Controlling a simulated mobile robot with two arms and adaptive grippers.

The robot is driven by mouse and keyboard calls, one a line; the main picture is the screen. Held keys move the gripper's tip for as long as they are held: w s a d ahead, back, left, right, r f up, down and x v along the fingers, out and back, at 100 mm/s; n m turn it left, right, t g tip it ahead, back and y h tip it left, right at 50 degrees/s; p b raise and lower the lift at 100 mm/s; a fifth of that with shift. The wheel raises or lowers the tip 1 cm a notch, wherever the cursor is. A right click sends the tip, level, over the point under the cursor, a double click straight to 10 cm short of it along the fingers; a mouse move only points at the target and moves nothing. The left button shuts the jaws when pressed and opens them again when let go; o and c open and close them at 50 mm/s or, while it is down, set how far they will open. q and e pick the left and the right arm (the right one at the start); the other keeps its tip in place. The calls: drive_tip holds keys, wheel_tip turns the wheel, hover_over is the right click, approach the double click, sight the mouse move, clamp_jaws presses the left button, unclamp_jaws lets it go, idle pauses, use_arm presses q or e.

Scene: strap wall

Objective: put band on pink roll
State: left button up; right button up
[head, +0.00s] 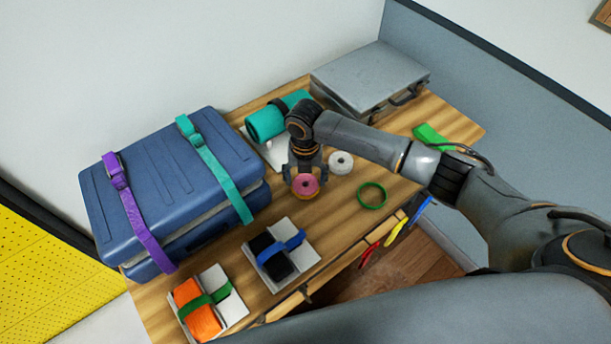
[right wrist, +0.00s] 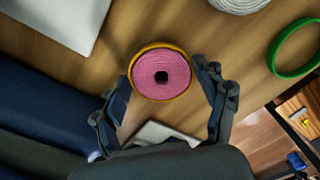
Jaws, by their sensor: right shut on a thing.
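The pink roll (head: 305,183) stands upright on the wooden table, its round end with a dark centre hole facing up; it also shows in the right wrist view (right wrist: 160,76). A yellow-orange band (head: 308,196) is around the roll; in the right wrist view the band (right wrist: 152,46) shows as a rim, widest at the upper left. My right gripper (head: 305,177) is over the roll, pointing down, its fingers on both sides of it. In the right wrist view its fingertips (right wrist: 160,72) meet the band's two sides. My left gripper is not in view.
A white roll (head: 341,162) and a green ring (head: 372,195) lie to the right. A blue case (head: 170,190) with purple and teal straps stands left. A teal roll (head: 266,123) and a grey case (head: 369,77) are behind. Trays with orange (head: 196,308) and black (head: 272,258) rolls sit in front.

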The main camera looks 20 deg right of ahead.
drive_tip(key=shift+f, duration=0.1)
idle(0.6)
drive_tip(key=o, duration=0.8)
drive_tip(key=shift+c, duration=0.2)
drive_tip(key=shift+r+p, duration=3.85)
drive_tip(key=shift+r, duration=0.2)
drive_tip(key=shift+f, duration=0.1)
